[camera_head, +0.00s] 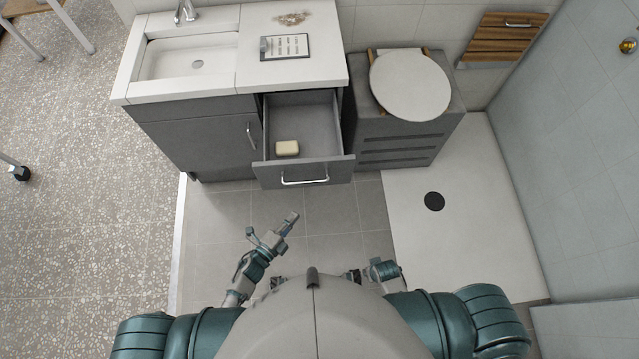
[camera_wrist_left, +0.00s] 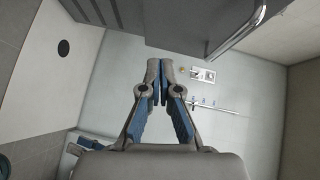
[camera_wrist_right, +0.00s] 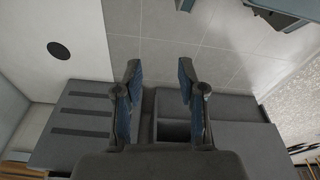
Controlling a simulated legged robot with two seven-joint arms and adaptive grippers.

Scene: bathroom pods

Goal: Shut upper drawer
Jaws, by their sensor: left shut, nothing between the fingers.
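The upper drawer (camera_head: 335,169) of the grey vanity is pulled out, with its inside showing in the head view. A pale soap bar (camera_head: 287,148) lies in it. A metal bar handle (camera_head: 304,181) is on its front. My left gripper (camera_head: 292,218) is shut and empty, in front of the drawer and apart from it. In the left wrist view its fingertips (camera_wrist_left: 160,75) meet, and a grey front with a metal handle (camera_wrist_left: 238,35) shows at the top. My right gripper (camera_wrist_right: 158,72) is open and empty in the right wrist view; my body partly hides it in the head view.
A grey unit with a round white lid (camera_head: 410,85) stands right of the drawer. A shower floor with a dark drain (camera_head: 434,201) lies further right. The tiled floor before the drawer is clear.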

